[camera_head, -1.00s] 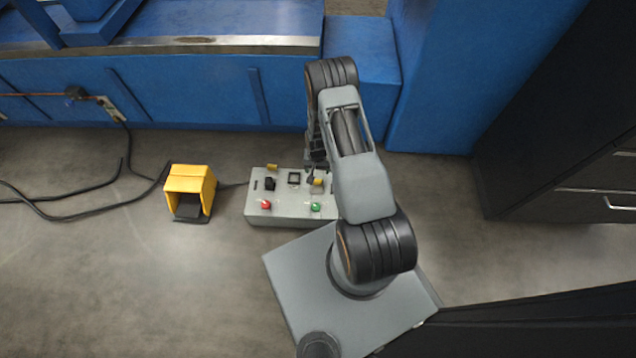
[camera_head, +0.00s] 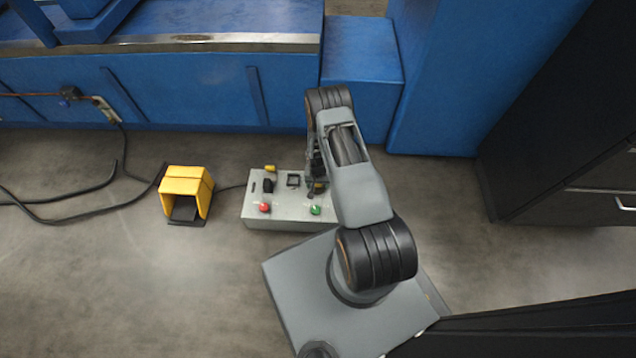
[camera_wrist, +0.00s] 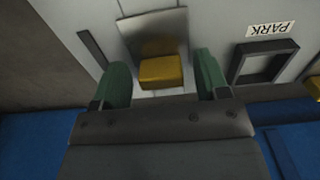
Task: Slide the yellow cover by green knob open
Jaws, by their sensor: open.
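The control box (camera_head: 290,222) stands on the floor, with a green knob (camera_head: 315,210) at its front right and a red knob (camera_head: 265,207) at its front left. In the wrist view, a yellow block (camera_wrist: 160,71) sits at the edge of a grey metal plate (camera_wrist: 152,30) on the box's panel. My gripper (camera_wrist: 163,80) is open, with one green-tipped finger on each side of the yellow block and a visible gap to each. In the head view, my gripper and wrist mostly hide this block near the green knob. Contact cannot be told.
A black square frame (camera_wrist: 262,62) beside a PARK label (camera_wrist: 270,29) lies to the right in the wrist view.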

